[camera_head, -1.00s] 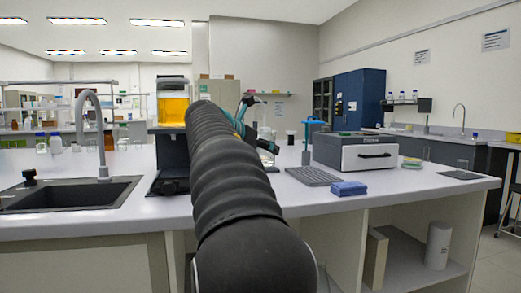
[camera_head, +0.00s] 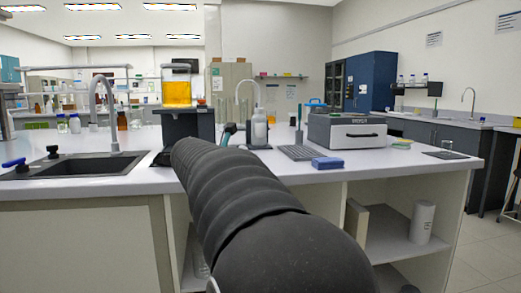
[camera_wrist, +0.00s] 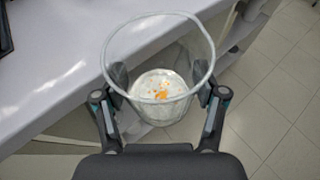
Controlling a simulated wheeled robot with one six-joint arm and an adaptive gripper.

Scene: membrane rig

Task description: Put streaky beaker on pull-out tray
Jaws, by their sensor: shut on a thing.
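In the wrist view, a clear beaker (camera_wrist: 159,62) with whitish streaks and orange flecks at its bottom sits between the fingers. My gripper (camera_wrist: 161,84) is shut on its sides, and the beaker hangs clear near the bench edge with the floor beneath. The drawer looks shut; I cannot tell whether this is the pull-out tray.
Open shelves (camera_head: 400,230) lie below.

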